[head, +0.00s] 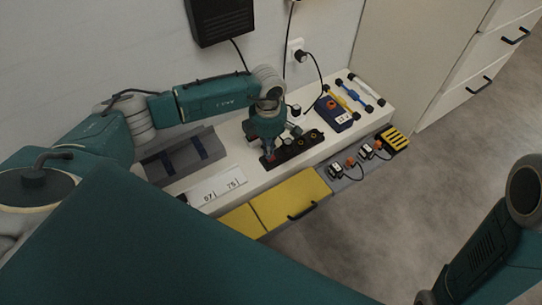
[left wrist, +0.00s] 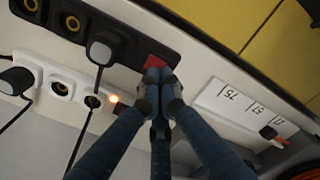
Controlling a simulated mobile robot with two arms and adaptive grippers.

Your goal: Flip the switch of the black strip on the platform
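The black strip (head: 300,146) lies on the white platform (head: 254,181), below my left arm in the head view. In the left wrist view the black strip (left wrist: 133,40) has round sockets, a black plug (left wrist: 106,47) in one of them, and a red switch (left wrist: 157,59) at its end. My left gripper (left wrist: 158,75) has its fingertips together at the edge of the red switch, holding nothing. Whether they touch it I cannot tell. The switch's tilt is partly hidden by the fingertips. In the head view my left gripper (head: 268,153) points down at the strip's near left end.
A white numbered panel (head: 216,187) and a grey holder (head: 182,157) are left of the strip. A blue box (head: 334,113) stands to its right. Yellow drawers (head: 290,200) are in front. Cords hang behind the strip.

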